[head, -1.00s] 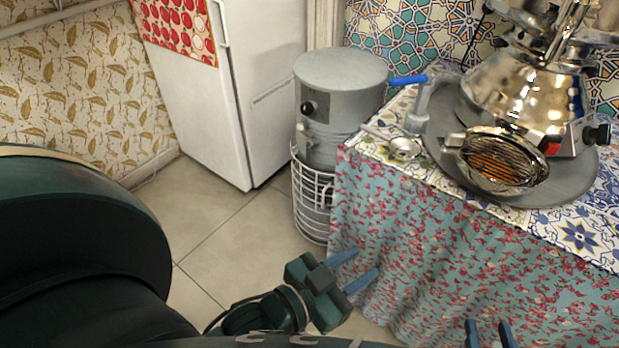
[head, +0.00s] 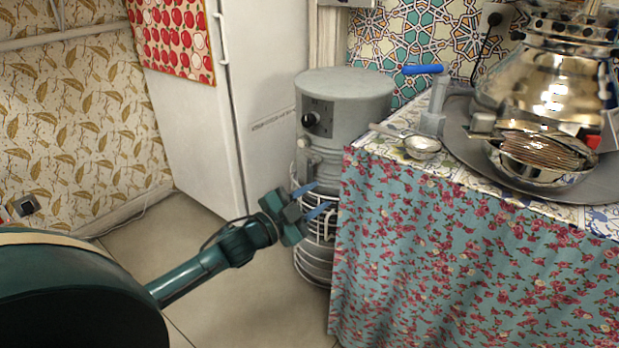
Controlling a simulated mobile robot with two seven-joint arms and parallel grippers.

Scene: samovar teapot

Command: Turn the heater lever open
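The grey cylindrical heater (head: 345,105) stands beside the cloth-covered counter, with a round black knob (head: 311,120) on its front upper side. A bright blue lever (head: 422,69) sits on top of a grey tap (head: 435,110) at the counter's left edge. It points left, roughly level. I cannot tell for sure which of these is the heater lever. My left gripper (head: 322,197) is open and empty, its two blue fingers apart. In the picture it lies below the knob, in front of the heater's lower part and wire basket. My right gripper is out of view.
The counter (head: 470,255) has a floral cloth front. On it stand a shiny samovar (head: 545,85), a round grey tray (head: 465,158) and a small metal strainer (head: 422,146). A white fridge (head: 270,80) stands left of the heater. The floor (head: 250,300) in front is clear.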

